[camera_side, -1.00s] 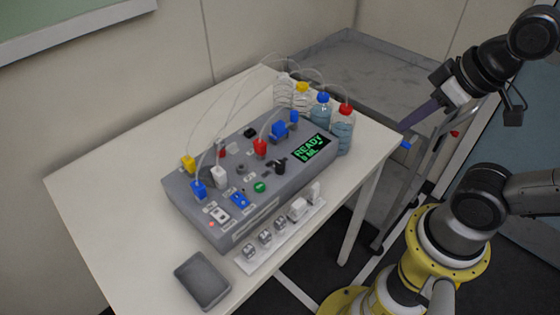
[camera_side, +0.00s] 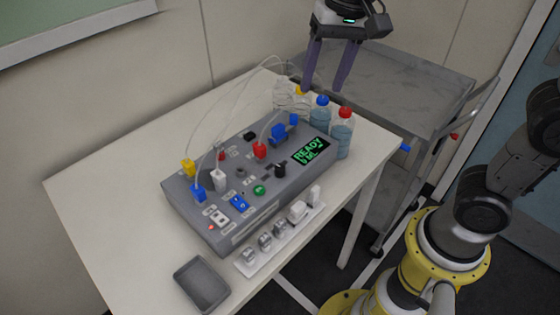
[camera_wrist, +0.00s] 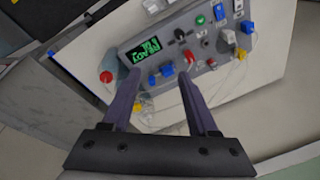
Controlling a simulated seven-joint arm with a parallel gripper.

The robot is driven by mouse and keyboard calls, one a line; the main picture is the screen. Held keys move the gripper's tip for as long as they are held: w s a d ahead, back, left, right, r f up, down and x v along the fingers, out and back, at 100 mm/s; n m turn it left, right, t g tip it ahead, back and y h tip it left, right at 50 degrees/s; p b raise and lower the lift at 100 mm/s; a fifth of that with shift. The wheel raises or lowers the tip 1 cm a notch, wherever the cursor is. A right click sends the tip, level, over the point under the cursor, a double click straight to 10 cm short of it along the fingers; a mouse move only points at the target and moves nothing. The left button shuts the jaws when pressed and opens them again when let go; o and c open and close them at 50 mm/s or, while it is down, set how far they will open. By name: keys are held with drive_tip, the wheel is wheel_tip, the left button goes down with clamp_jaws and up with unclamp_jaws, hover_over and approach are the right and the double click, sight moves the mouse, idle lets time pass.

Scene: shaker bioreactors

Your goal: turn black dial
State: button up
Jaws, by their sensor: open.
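The grey control box (camera_side: 190,213) stands on the white table, with a screen (camera_side: 310,151) that shows green text reading READY. The black dial (camera_side: 280,170) sits on its top face, left of and below the screen. In the wrist view the dial (camera_wrist: 180,35) is beyond my fingers, near the screen (camera_wrist: 147,50). My gripper (camera_side: 322,89) is open and empty, fingers pointing down. It is above the table's far right end, behind the bottles in the side view and apart from the dial. Its fingers also show in the wrist view (camera_wrist: 160,74).
Bottles with red (camera_side: 342,135), blue (camera_side: 321,112) and yellow caps stand beside the box. Thin tubes arch over it from coloured connectors. A white rack (camera_side: 250,266) and a grey tray (camera_side: 202,283) lie in front. A grey cart (camera_side: 400,82) stands behind right.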

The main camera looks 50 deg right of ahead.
drive_tip(key=n+g, duration=0.1)
drive_tip(key=g, duration=0.1)
hover_over(280, 167)
wheel_tip(280, 167, down, 5)
wheel_tip(280, 167, down, 14)
drive_tip(key=shift+f, duration=0.1)
clamp_jaws()
idle(0.3)
